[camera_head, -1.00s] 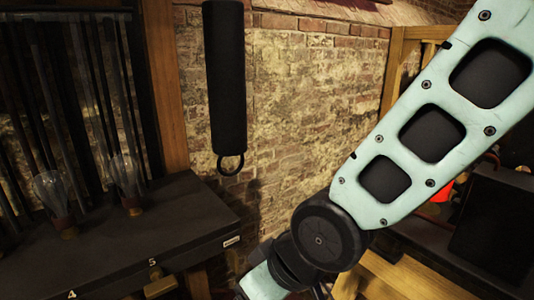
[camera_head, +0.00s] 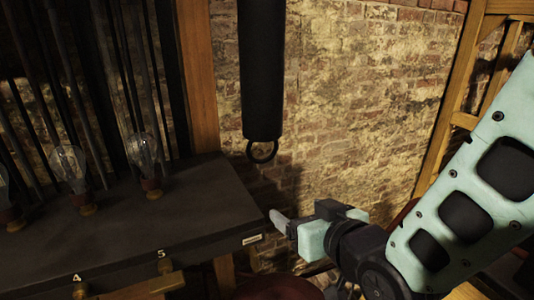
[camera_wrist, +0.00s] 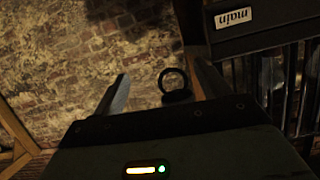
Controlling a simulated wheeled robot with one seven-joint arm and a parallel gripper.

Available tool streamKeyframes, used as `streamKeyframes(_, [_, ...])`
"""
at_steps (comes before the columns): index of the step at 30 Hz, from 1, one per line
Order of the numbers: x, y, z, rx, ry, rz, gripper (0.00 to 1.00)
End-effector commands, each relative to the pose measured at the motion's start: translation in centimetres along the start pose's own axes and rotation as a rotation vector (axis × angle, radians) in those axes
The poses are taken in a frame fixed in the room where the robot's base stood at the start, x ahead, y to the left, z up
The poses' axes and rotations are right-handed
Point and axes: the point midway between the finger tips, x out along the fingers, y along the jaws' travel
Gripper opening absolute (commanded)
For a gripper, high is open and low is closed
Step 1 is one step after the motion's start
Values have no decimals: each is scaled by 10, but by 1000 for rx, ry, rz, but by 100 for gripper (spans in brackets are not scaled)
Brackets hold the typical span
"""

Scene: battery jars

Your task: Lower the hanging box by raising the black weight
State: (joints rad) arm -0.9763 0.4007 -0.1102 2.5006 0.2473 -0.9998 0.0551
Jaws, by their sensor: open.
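The black weight (camera_head: 263,70) is a long upright cylinder hanging in front of the brick wall, with a metal ring (camera_head: 263,151) at its lower end. My gripper (camera_head: 281,221) is below and slightly right of the ring, apart from it. In the wrist view my open gripper (camera_wrist: 163,82) has its two fingers spread, and the ring (camera_wrist: 173,80) shows between them in the picture, with nothing held. The weight's dark lower end (camera_wrist: 178,97) is partly hidden by the gripper body. The hanging box is not in view.
A dark bench (camera_head: 190,215) with several glass bulbs (camera_head: 143,152) and numbered brass knobs stands at left, its corner close to my gripper. A wooden frame (camera_head: 460,90) stands at right. The space around the ring is free.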

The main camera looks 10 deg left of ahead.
Motion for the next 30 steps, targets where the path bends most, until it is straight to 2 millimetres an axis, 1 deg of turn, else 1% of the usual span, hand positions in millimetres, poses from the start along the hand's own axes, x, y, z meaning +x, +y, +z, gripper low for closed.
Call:
streamKeyframes(6, [5, -6, -11, -28, 130, -3, 75])
streamKeyframes(12, [4, -13, -24, -62, 271, -13, 75])
streamKeyframes(16, [4, -16, -31, -73, 321, -18, 75])
streamKeyframes(19, [10, -16, -35, -75, 328, -17, 75])
streamKeyframes(23, [27, -16, -42, -76, 328, -17, 75])
streamKeyframes(30, [74, -18, -59, -76, 326, -17, 75])
